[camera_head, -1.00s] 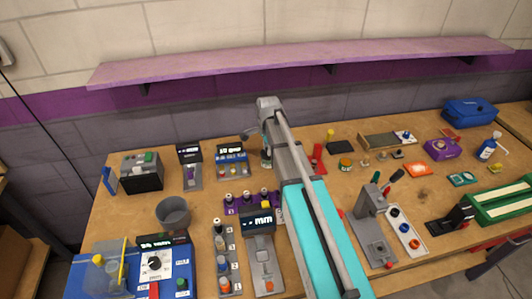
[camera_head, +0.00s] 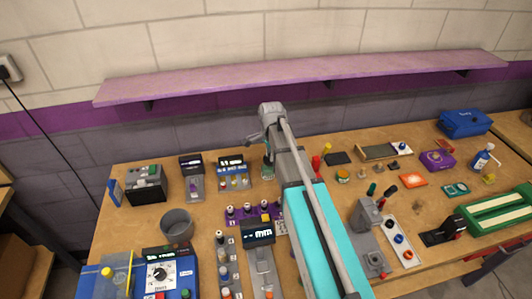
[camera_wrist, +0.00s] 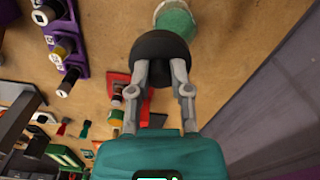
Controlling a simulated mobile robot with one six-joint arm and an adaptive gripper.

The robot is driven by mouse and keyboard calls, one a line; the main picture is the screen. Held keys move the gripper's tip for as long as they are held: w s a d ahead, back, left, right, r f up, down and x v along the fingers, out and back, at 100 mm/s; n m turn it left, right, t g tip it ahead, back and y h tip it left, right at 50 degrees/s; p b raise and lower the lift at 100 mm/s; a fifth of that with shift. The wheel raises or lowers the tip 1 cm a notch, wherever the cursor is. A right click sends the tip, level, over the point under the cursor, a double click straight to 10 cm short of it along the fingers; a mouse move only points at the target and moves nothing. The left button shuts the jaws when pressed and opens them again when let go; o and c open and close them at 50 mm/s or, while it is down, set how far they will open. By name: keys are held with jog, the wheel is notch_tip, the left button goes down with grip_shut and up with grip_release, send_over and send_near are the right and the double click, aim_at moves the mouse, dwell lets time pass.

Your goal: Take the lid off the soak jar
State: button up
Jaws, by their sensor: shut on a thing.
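The soak jar (camera_wrist: 176,18) is a clear round jar with green contents, at the top of the wrist view. In the head view a small green part of it (camera_head: 268,170) shows beside my arm, near the back of the bench. Its dark round lid (camera_wrist: 160,47) lies between my fingers and the jar in the wrist view and covers part of the jar. My gripper (camera_wrist: 162,68) is shut on the lid, one finger on each side. I cannot tell whether the lid touches the jar's rim or is clear of it.
A purple rack (camera_head: 240,220) with several vials stands in front of the jar. A small blue-labelled device (camera_head: 232,172) is to its left, and a red stand (camera_wrist: 118,80) is nearby. A grey cup (camera_head: 177,226) stands farther left. Bare bench (camera_head: 222,205) lies between.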

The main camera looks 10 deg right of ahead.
jog(key=s+d+r+p, duration=0.4)
jog(key=s+r+p, duration=0.2)
jog(key=s, duration=0.5)
jog(key=shift+d+r+p, duration=0.25)
jog(key=shift+r+p, duration=0.15)
jog(key=shift+r, duration=0.45)
jog(key=shift+s, duration=0.1)
jog(key=shift+f, duration=0.1)
jog(key=shift+f+b, duration=0.75)
jog(key=shift+b, duration=0.05)
jog(key=shift+s, duration=0.1)
